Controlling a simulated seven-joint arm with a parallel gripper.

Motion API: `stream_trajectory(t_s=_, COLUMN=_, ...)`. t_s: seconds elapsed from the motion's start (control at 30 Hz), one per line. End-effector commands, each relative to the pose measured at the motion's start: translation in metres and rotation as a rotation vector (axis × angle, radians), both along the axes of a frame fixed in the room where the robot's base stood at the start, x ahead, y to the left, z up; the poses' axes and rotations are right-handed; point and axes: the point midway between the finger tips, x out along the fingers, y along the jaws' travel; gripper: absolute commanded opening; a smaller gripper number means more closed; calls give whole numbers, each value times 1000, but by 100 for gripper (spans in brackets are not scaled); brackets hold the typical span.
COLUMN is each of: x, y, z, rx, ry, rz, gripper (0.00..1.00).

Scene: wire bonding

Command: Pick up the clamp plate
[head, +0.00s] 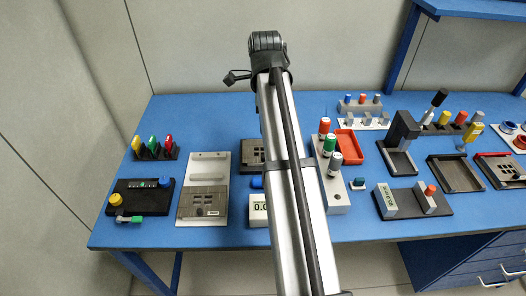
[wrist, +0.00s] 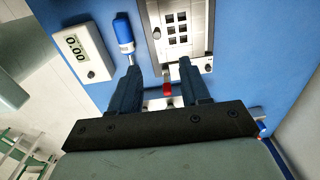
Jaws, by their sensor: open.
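In the wrist view my gripper (wrist: 160,62) is open, with its two dark fingers apart and nothing held between them. A grey plate with a grid of dark square windows (wrist: 177,28) lies beyond the fingertips; it looks like the clamp plate, but I cannot be sure. A small red part (wrist: 167,90) on a light bar shows between the fingers, and I cannot tell its depth. In the head view a dark slotted plate (head: 250,152) is partly hidden by my arm. My gripper is hidden there.
In the head view, a black box with a yellow knob (head: 140,197), a red tray (head: 349,145) and a block of capped bottles (head: 334,190) crowd the blue bench (head: 190,118).

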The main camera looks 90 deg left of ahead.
Motion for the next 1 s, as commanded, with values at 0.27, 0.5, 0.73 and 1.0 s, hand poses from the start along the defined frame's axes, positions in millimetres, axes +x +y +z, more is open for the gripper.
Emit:
stream_trajectory(t_s=0.27, x=0, y=-2, z=-48, rx=-1, ry=1, rz=0, gripper=46)
stream_trajectory(t_s=0.5, x=0, y=-1, z=-73, rx=1, ry=1, rz=-1, gripper=46)
stream_trajectory(t_s=0.73, x=0, y=-1, z=-81, rx=0, ry=1, rz=0, gripper=46)
stream_trajectory(t_s=1.0, x=-4, y=-7, z=-111, rx=-1, ry=1, rz=-1, gripper=46)
